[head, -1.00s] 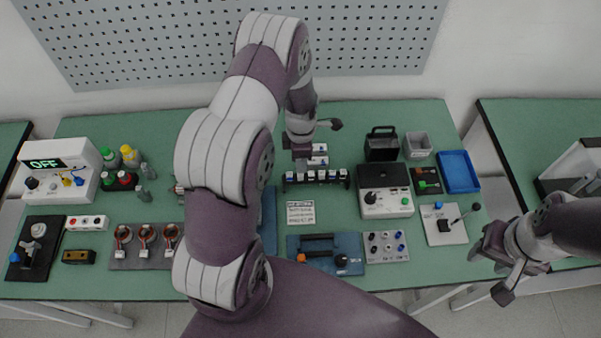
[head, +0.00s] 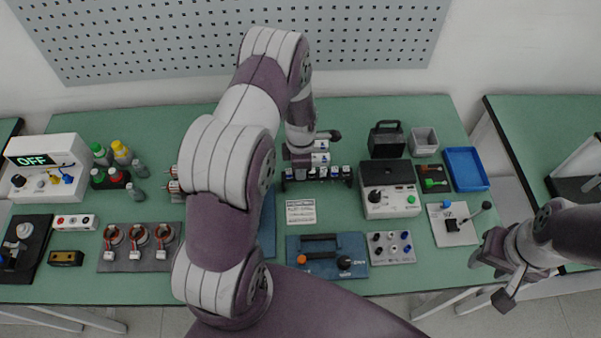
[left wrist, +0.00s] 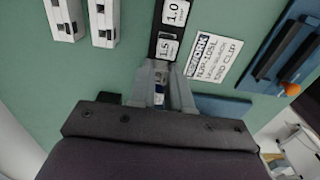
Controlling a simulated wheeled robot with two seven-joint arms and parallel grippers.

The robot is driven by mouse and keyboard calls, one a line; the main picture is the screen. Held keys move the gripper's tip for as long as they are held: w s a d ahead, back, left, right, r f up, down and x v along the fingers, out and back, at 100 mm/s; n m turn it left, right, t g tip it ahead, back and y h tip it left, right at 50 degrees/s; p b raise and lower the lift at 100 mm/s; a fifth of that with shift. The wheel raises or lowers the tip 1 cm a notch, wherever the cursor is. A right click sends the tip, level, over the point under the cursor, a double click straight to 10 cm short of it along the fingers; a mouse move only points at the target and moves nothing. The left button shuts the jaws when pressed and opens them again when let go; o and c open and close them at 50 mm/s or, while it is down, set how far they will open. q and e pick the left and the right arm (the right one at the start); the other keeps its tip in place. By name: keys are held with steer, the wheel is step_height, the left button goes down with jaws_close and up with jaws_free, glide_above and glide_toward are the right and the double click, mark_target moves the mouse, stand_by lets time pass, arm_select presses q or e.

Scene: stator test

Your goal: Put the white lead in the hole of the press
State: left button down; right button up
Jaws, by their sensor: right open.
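I cannot clearly make out the white lead. Three stators with red-orange rings and small white ends (head: 136,255) sit on a grey plate at the left. No part is surely recognisable as the press; a blue base with black bars and an orange knob (head: 318,243) lies at the front centre. My left gripper (head: 300,160) is over a black rack (head: 318,174) of small white-and-blue parts. In the left wrist view, its fingers (left wrist: 163,85) are close together beside the rack's 1.5 label, with something white and blue between them. My right gripper (head: 490,278) is open and empty off the table's right front.
A grey tester (head: 391,200), a black handled box (head: 386,141), a grey bin (head: 424,141) and a blue tray (head: 466,168) stand at the right. Bottles (head: 121,152) and a white unit reading OFF (head: 45,165) stand at the left. My left arm hides the table's middle.

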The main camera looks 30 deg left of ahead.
arm_select(q)
steer(key=shift+r, duration=0.1)
step_height(320, 180, up, 6)
steer(key=p, duration=0.4)
steer(key=shift+p, duration=0.35)
steer(key=shift+f, duration=0.2)
